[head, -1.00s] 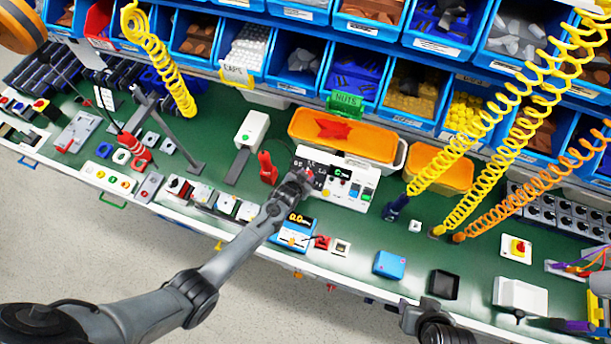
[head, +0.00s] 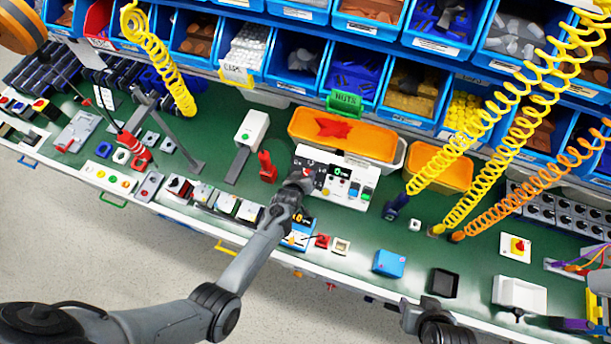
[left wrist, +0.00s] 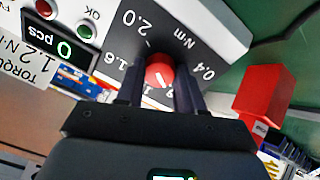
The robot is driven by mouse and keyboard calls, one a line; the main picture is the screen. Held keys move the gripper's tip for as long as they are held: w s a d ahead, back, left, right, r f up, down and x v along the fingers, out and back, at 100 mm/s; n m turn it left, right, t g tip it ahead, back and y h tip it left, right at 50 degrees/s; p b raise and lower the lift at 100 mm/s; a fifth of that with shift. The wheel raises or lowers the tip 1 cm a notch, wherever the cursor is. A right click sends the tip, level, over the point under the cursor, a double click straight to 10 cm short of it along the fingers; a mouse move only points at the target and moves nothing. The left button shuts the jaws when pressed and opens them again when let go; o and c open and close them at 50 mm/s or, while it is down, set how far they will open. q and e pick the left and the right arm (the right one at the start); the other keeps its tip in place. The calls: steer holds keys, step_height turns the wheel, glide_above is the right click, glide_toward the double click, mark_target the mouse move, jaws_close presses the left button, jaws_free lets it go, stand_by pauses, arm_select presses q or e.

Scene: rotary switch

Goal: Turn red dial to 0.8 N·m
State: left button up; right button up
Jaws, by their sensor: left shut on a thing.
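The red dial (left wrist: 158,72) sits on a dark face plate (left wrist: 130,45) with a printed scale; 2.0, 1.6, 0.4 and Nm are legible in the left wrist view. A short white mark shows on the dial, but I cannot read its exact value. My left gripper (left wrist: 160,98) is shut on the dial, one dark finger on each side, hiding part of the scale. In the head view the left gripper (head: 300,182) is at the left end of the white panel (head: 335,185) and covers the dial. My right gripper (head: 415,312) is low in the head view, away from the panel.
A red part (left wrist: 265,95) stands just right of the dial plate in the left wrist view. An orange-topped tray (head: 345,135) lies behind the panel. A blue box (head: 389,263) and a black tray (head: 444,284) lie to the right. Coiled hoses hang at the right.

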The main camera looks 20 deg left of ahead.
stand_by(0.5)
arm_select(q)
steer(key=o, duration=0.8)
steer(key=shift+c, duration=0.2)
steer(key=shift+s+r+p, duration=0.4)
steer(key=shift+r+p, duration=0.1)
steer(key=shift+p, duration=0.3)
steer(key=p+v, duration=0.9)
steer(key=p, duration=0.1)
steer(key=shift+s, duration=0.25)
steer(key=shift+r, duration=0.1)
steer(key=shift+s, duration=0.1)
